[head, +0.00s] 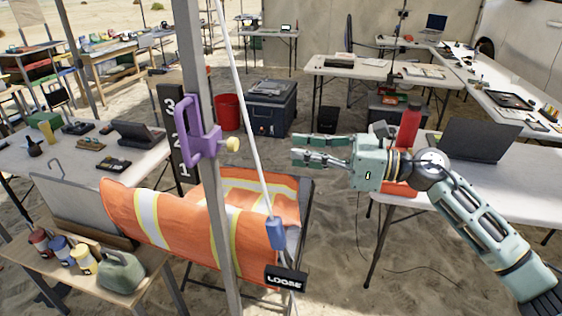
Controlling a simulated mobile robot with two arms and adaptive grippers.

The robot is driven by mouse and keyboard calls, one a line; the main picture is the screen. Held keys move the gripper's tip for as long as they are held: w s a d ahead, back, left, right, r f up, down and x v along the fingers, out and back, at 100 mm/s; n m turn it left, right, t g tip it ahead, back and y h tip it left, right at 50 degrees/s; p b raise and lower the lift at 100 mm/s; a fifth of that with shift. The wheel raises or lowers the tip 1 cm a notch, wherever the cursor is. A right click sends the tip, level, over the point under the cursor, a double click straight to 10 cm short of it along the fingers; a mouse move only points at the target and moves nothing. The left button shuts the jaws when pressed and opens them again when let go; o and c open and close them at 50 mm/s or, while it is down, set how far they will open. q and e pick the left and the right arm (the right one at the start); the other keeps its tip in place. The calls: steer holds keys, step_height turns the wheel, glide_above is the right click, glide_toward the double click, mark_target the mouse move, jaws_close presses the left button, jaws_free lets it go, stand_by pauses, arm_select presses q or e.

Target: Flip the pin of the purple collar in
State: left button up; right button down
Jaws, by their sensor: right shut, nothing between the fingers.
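The purple collar (203,146) sits around the grey metal post (187,50), beside a black plate (170,125) numbered 1 to 3. Its pin shows as a pale yellow knob (232,145) sticking out on the right side. My right gripper (296,149) comes in from the right at about the knob's height in the picture, with its fingers pointing left. It is shut and empty, with a visible gap between it and the knob. My left gripper is not in view.
A white cord (251,120) slants down between knob and gripper to a blue handle (276,233). A black "LOOSE" sign (286,279) hangs below. An orange vest (180,218) lies behind the post. A red bottle (410,124) and laptop (481,139) stand at right.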

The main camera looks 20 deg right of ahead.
steer(key=shift+v, duration=1.05)
